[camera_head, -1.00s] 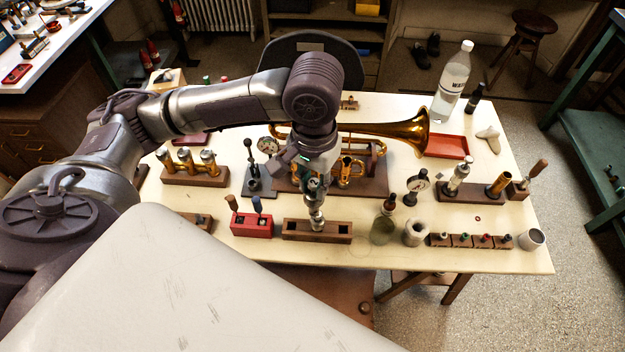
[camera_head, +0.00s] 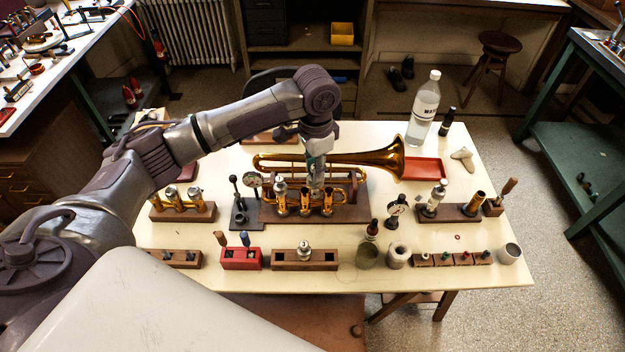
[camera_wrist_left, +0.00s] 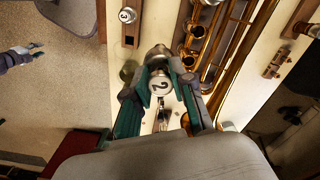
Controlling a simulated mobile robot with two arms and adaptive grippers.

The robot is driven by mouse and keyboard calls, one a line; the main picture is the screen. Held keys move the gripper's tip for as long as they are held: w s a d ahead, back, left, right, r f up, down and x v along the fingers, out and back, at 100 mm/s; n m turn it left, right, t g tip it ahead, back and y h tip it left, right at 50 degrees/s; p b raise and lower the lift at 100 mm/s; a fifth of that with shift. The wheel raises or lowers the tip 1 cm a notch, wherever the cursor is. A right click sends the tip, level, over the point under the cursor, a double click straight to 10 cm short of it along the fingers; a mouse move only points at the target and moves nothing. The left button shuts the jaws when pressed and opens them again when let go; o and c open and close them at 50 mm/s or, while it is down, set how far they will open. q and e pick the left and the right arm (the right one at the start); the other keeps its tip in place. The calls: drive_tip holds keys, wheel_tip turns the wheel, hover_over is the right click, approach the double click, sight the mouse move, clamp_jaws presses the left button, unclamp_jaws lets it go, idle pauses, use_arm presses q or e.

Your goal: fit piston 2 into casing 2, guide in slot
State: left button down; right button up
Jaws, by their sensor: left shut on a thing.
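My left gripper (camera_head: 316,160) is shut on piston 2, a silver piston marked "2" (camera_wrist_left: 160,84) in the left wrist view. It holds the piston above the valve casings of the brass trumpet (camera_head: 380,160). Casing 2 (camera_head: 304,206) is the middle of three upright brass casings. A silver-topped piston (camera_head: 281,187) stands at the left casing. The lower end of piston 2 is hard to make out, so I cannot tell whether it touches casing 2. The guide and slot are not discernible. My right gripper (camera_wrist_left: 37,50) shows small in the left wrist view, fingers apart and empty.
Piston 3 (camera_wrist_left: 127,15) stands in a wooden block (camera_head: 330,258) in front of the trumpet. A red block (camera_head: 240,262) with tools, a dial gauge stand (camera_head: 239,212), a glass jar (camera_head: 368,256) and a water bottle (camera_head: 424,108) stand around.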

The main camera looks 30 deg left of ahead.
use_arm(q)
drive_tip(key=w+a+f+m+b, duration=0.2)
drive_tip(key=w+a+f+m, duration=0.3)
drive_tip(key=w+a+f, duration=0.1)
drive_tip(key=shift+f, duration=0.55)
use_arm(e)
drive_tip(key=shift+w+d+f, duration=0.1)
drive_tip(key=shift+d+f, duration=0.1)
drive_tip(key=shift+f, duration=0.55)
use_arm(q)
drive_tip(key=shift+a, duration=0.1)
use_arm(e)
drive_tip(key=shift+a+r, duration=0.15)
use_arm(q)
drive_tip(key=shift+r+p, duration=0.1)
drive_tip(key=shift+p, duration=0.3)
use_arm(e)
drive_tip(key=shift+r, duration=0.3)
use_arm(q)
drive_tip(key=shift+p, duration=0.35)
use_arm(e)
drive_tip(key=shift+r, duration=0.35)
use_arm(q)
drive_tip(key=shift+p, duration=0.4)
use_arm(e)
drive_tip(key=shift+r, duration=0.4)
use_arm(q)
drive_tip(key=shift+f, duration=0.3)
use_arm(e)
drive_tip(key=shift+f, duration=0.15)
